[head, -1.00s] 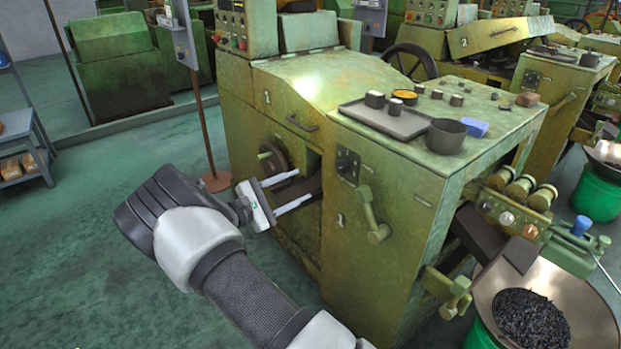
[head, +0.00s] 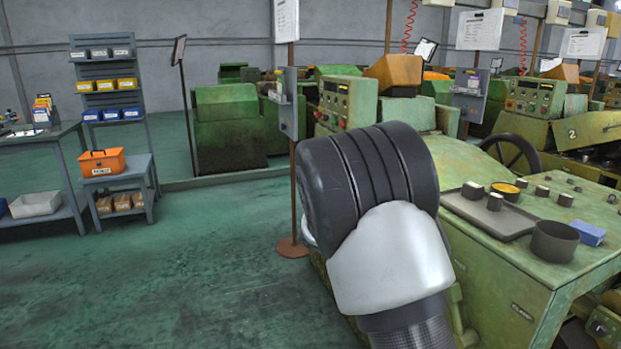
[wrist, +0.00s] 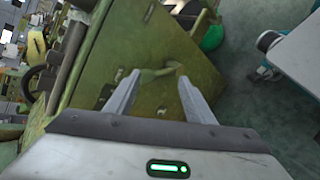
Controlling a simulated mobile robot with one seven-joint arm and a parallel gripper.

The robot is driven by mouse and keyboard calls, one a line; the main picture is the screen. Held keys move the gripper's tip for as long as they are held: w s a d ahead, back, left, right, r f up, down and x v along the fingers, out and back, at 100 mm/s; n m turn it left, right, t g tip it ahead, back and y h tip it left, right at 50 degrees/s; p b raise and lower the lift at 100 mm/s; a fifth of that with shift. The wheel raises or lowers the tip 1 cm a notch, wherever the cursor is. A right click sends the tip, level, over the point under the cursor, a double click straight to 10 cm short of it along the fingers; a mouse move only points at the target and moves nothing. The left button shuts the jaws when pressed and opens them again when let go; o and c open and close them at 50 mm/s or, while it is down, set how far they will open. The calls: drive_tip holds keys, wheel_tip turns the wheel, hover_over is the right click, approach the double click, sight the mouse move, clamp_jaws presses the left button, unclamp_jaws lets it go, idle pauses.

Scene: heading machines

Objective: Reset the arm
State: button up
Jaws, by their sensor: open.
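My gripper (wrist: 160,98) shows in the wrist view with its two pale fingers apart and nothing between them. Beyond the fingers is the green side of a heading machine (wrist: 130,65) with a lever handle (wrist: 158,73). In the head view my arm rises from the bottom in front of the green machine (head: 515,265). My arm's grey and white links hide part of that machine, and the fingers are out of sight there.
A grey tray (head: 490,217) with small parts, a dark cup (head: 554,241) and a blue block (head: 588,233) sit on the machine top. A post (head: 294,190) stands behind my arm. The floor (head: 200,270) at left is clear.

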drive_tip(key=s+a+r+m+t+y, duration=0.2)
drive_tip(key=s+a+r+y, duration=0.15)
drive_tip(key=s, duration=0.45)
drive_tip(key=s+a+r+m+t+y, duration=0.2)
drive_tip(key=s+a+r+y, duration=0.15)
drive_tip(key=s, duration=0.45)
drive_tip(key=s+a+r+m+t+y, duration=0.1)
drive_tip(key=s+a+r+m+y, duration=0.3)
drive_tip(key=s, duration=0.5)
wheel_tip(320, 180, up, 24)
drive_tip(key=d+n+p, duration=0.1)
drive_tip(key=p, duration=2.2)
drive_tip(key=shift+w+d+f, duration=0.2)
drive_tip(key=shift+w+f, duration=0.05)
